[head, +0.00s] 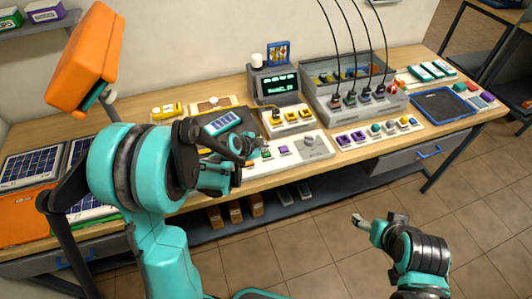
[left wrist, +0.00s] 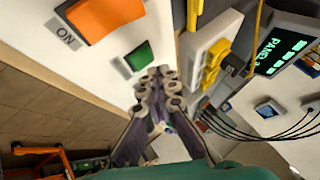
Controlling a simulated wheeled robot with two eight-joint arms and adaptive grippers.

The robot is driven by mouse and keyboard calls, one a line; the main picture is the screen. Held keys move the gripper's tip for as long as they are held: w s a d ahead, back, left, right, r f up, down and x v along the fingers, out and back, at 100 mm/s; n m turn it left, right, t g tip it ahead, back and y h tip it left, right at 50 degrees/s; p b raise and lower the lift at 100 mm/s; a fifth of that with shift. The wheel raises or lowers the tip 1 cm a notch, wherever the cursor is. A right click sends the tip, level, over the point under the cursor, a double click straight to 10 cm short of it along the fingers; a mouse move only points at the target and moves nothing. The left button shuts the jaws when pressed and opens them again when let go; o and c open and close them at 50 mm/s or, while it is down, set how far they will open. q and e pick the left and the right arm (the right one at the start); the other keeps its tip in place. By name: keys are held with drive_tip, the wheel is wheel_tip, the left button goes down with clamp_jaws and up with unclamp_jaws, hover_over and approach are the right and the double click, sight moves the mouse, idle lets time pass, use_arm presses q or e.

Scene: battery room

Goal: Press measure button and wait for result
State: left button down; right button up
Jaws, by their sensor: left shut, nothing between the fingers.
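A white control panel (head: 293,145) on the bench carries a green button (head: 266,153), a purple button (head: 283,150) and a grey knob (head: 309,141). My left gripper (head: 249,158) is shut and empty at the panel's left part. In the left wrist view its fingertips (left wrist: 155,76) are right beside the green button (left wrist: 138,56); I cannot tell whether they touch it. A large orange switch (left wrist: 102,16) marked ON is close by. A display unit (head: 274,85) with lit green text stands behind the panel. My right gripper (head: 358,219) hangs in front of the bench; its fingers are too small to judge.
A yellow-socket block (head: 292,118) is behind the panel. A grey rack (head: 352,101) with black cables stands to the right. A row of coloured connectors (head: 375,132) and a blue tray (head: 444,103) lie further right. The floor before the bench is free.

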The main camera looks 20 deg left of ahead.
sight(265, 154)
idle(0.4)
use_arm(q)
drive_tip(key=shift+f+b, duration=0.4)
drive_tip(key=shift+b, duration=0.05)
drive_tip(key=shift+f+b, duration=0.4)
idle(0.5)
drive_tip(key=shift+r, duration=0.1)
drive_tip(key=shift+r+p, duration=0.6)
drive_tip(key=shift+r, duration=0.15)
drive_tip(key=shift+r+p, duration=1.9)
drive_tip(key=shift+r, duration=0.6)
